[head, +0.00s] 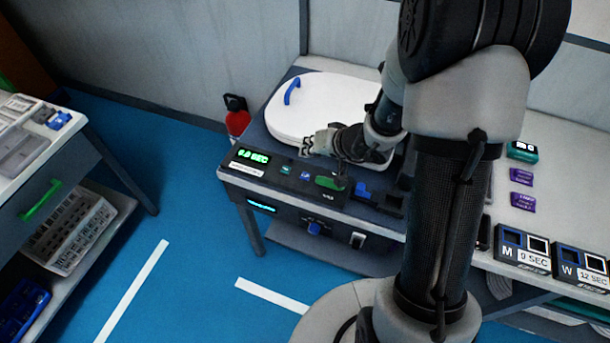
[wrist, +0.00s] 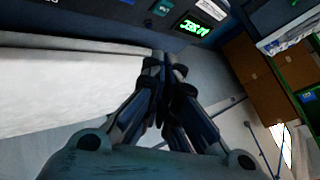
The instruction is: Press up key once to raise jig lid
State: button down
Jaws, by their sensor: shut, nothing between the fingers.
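The white lid (head: 335,98) with a blue handle (head: 292,91) lies flat on the jig at the back of the bench. The control panel (head: 270,182) in front of it has a green lit display (head: 253,156) and small keys, a teal one (head: 285,170) and a blue one (head: 305,175). Their labels are too small to read, so I cannot tell which is the up key. My gripper (head: 308,146) is shut and empty, above the lid's front edge and behind the keys, apart from them. In the wrist view its fingertips (wrist: 166,60) are together; the display (wrist: 192,27) and teal key (wrist: 162,7) show beyond.
A red bottle-like object (head: 237,118) stands left of the jig. Blue blocks (head: 362,190) sit right of the keys. Labelled boxes (head: 522,247) and purple packets (head: 522,176) lie on the right bench.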

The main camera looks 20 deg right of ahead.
jog(key=b, duration=0.3)
send_over(308, 174)
notch_tip(308, 174, down, 6)
jog(key=shift+f, duration=0.15)
jog(key=shift+f+b, duration=0.55)
jog(key=shift+b, duration=0.35)
dwell(0.5)
jog(key=shift+s+f, duration=0.1)
jog(key=shift+f, duration=0.35)
